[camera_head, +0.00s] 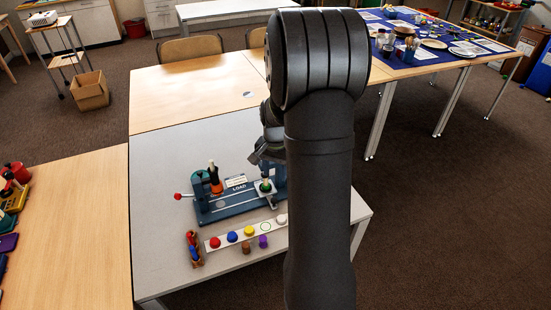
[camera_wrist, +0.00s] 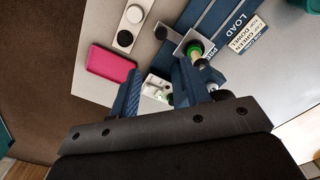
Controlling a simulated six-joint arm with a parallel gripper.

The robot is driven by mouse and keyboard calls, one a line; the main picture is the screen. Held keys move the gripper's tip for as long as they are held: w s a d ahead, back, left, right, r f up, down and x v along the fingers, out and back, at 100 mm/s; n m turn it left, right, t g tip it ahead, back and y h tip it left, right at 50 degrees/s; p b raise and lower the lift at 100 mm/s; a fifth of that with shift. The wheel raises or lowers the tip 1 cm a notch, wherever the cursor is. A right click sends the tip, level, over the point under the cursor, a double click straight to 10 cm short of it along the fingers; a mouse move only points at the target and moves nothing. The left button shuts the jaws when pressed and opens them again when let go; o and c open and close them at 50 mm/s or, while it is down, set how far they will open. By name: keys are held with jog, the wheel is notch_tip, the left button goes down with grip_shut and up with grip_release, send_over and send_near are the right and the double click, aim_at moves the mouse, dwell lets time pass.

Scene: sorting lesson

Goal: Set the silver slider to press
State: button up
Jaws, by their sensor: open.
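The silver slider (camera_wrist: 189,43) is a grey plate on the dark blue base (camera_wrist: 222,14), beside a partly hidden label that begins "PR". A green-and-pale round piece sits at it. In the head view the slider (camera_head: 265,193) lies right of the LOAD label, close to an upright blue part that my arm partly covers. My gripper (camera_wrist: 157,72) is open, its two blue fingers apart, with the right finger near the slider; I cannot tell whether they touch. A white piece with green (camera_wrist: 158,88) shows between the fingers. In the head view my arm hides the fingers.
A white strip (camera_head: 240,239) with several coloured caps lies in front of the base. A pink block (camera_wrist: 109,64) and a card reading "CAP GREEN DOWEL" (camera_wrist: 247,34) lie nearby. A red-knobbed lever (camera_head: 178,196) sticks out left. The grey table's front is mostly clear.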

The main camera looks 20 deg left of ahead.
notch_tip(320, 180, up, 5)
send_over(274, 199)
jog(key=shift+w+d, duration=0.15)
jog(key=shift+d, duration=0.05)
dwell(0.4)
notch_tip(274, 199, down, 17)
jog(key=shift+f, duration=0.2)
jog(key=shift+a, duration=0.2)
dwell(0.4)
